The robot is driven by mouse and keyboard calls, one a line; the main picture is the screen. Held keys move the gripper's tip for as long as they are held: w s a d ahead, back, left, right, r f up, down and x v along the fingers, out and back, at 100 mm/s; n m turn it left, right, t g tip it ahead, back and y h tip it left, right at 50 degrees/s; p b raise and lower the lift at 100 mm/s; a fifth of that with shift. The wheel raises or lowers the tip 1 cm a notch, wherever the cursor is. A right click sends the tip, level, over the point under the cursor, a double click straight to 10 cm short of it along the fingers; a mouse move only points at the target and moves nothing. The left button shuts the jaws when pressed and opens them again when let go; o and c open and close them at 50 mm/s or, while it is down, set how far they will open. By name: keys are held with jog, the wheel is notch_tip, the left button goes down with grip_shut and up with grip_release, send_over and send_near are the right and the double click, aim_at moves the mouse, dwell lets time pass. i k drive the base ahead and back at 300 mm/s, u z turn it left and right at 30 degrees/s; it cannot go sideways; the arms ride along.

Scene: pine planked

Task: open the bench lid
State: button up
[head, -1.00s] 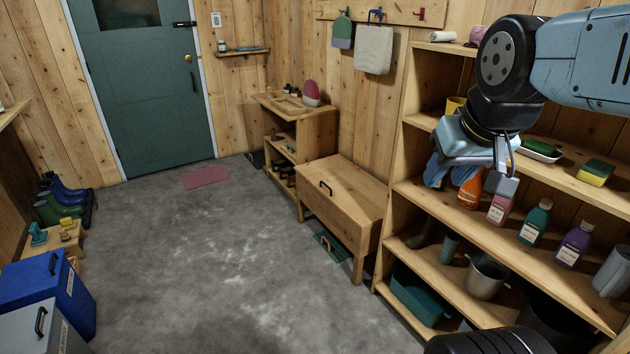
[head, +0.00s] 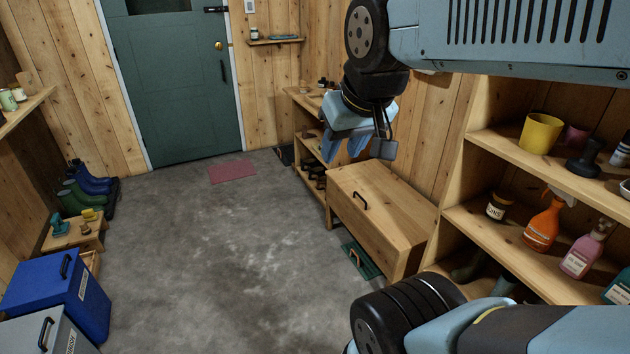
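The wooden bench (head: 378,238) stands against the right wall, between the low shoe rack and the tall shelf. Its lid (head: 388,198) is down, and a dark handle (head: 360,200) shows near its left edge. My gripper (head: 358,146) hangs in the air in front of the right wall, above the far part of the bench in the picture, and is not touching the lid.
The tall shelf (head: 500,148) with bottles and pots stands close on the right. Blue (head: 62,285) and grey (head: 45,335) bins stand at left. The concrete floor (head: 215,260) in the middle is clear.

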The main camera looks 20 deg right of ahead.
aim_at(404, 218)
jog(key=z, duration=0.1)
jog(key=i, duration=1.25)
jog(key=z, duration=0.5)
